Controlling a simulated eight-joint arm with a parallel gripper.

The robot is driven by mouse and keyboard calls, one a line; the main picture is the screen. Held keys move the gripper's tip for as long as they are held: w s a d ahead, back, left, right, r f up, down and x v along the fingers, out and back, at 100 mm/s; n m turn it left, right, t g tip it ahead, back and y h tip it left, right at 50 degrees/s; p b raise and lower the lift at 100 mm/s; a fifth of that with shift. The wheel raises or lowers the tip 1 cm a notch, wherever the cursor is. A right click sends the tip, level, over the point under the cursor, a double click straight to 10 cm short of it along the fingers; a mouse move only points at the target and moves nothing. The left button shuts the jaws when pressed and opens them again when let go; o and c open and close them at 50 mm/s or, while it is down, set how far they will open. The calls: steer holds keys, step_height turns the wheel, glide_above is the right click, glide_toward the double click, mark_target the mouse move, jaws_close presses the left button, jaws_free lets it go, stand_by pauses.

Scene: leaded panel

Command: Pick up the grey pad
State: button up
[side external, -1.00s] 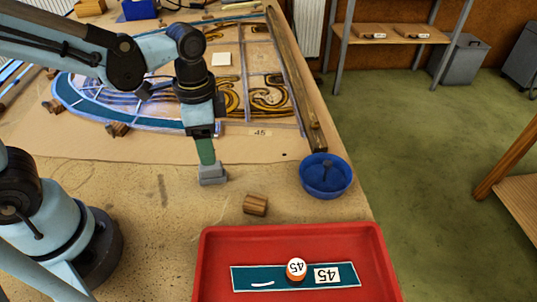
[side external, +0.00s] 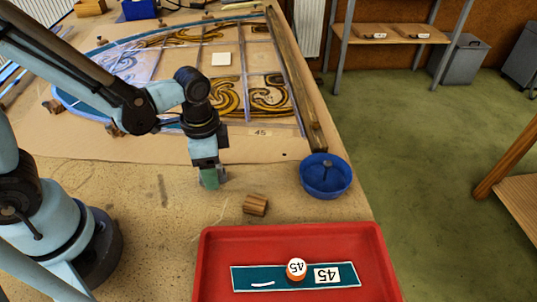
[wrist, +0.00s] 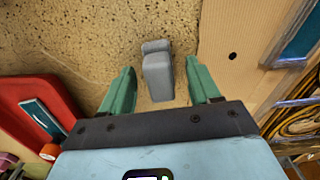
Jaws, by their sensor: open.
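The grey pad (wrist: 157,72) lies on the tan work surface and shows between my fingers in the wrist view. It is a light grey block with a narrower raised end. My gripper (wrist: 159,68) is open, with one green finger on each side of the pad and visible gaps between. In the side view my gripper (side external: 210,178) points down low over the table, and its finger hides most of the pad.
A wooden block (side external: 255,205) and a blue bowl (side external: 326,188) stand to the right. A red tray (side external: 215,262) at the front holds a teal strip and a round item marked 45. The leaded panel (side external: 232,84) lies behind, beside a long wooden bar (side external: 292,80).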

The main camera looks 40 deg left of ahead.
steer(key=c, duration=1.1)
steer(key=shift+c, duration=0.2)
steer(key=shift+r, duration=0.1)
steer(key=shift+r, duration=0.7)
step_height(320, 180, up, 2)
steer(key=shift+r, duration=0.25)
steer(key=s+d+r, duration=0.7)
steer(key=s+d, duration=0.1)
steer(key=shift+d, duration=0.2)
